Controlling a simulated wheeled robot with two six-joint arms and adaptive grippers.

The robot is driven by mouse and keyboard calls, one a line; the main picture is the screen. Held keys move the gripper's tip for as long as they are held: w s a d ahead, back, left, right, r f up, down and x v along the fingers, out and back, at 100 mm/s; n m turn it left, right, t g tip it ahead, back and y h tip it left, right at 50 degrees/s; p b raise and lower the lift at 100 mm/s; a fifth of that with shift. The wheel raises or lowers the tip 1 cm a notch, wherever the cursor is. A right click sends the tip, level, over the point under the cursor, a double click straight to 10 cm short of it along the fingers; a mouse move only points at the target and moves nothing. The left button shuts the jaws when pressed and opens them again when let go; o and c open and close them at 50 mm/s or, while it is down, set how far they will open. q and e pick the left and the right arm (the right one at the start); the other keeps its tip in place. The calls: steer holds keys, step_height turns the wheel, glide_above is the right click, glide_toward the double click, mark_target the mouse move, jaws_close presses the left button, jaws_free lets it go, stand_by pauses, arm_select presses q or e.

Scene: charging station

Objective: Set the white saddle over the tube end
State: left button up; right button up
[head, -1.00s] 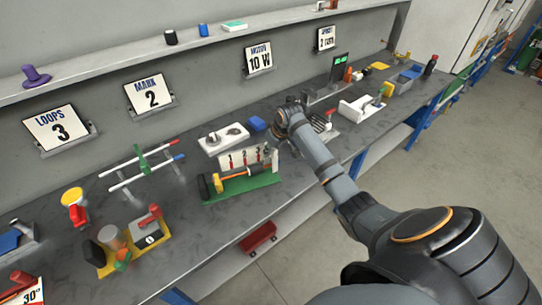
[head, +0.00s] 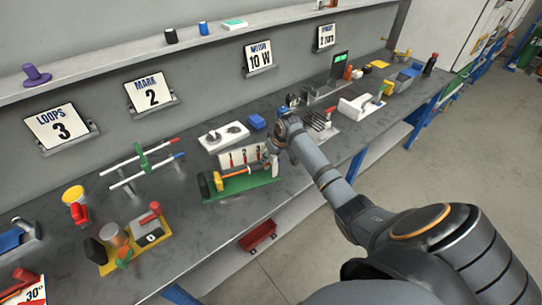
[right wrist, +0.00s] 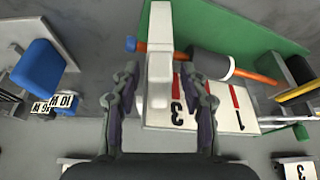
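The white saddle (right wrist: 160,70) is a pale blocky piece between my right fingers in the right wrist view. My right gripper (right wrist: 162,90) is open around it, with a narrow gap visible on both sides. The orange tube (right wrist: 258,77) with a dark collar (right wrist: 210,65) crosses behind the saddle, and its blue end (right wrist: 130,43) shows just past it. I cannot tell whether saddle and tube touch. In the head view the tube (head: 243,173) lies along the green base (head: 240,187), with my right gripper (head: 272,148) at its right end. My left gripper is not in view.
A numbered white panel (head: 237,158) stands behind the tube. A white tray with round parts (head: 222,139) and a blue block (head: 257,122) are close by. A rack with red and blue rod ends (head: 145,165) stands left. Bare bench (head: 200,235) lies in front of the green base.

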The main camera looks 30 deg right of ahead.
steer(key=b+v, duration=0.1)
steer(key=v, duration=1.1)
steer(key=shift+r, duration=0.2)
steer(key=shift+w, duration=0.1)
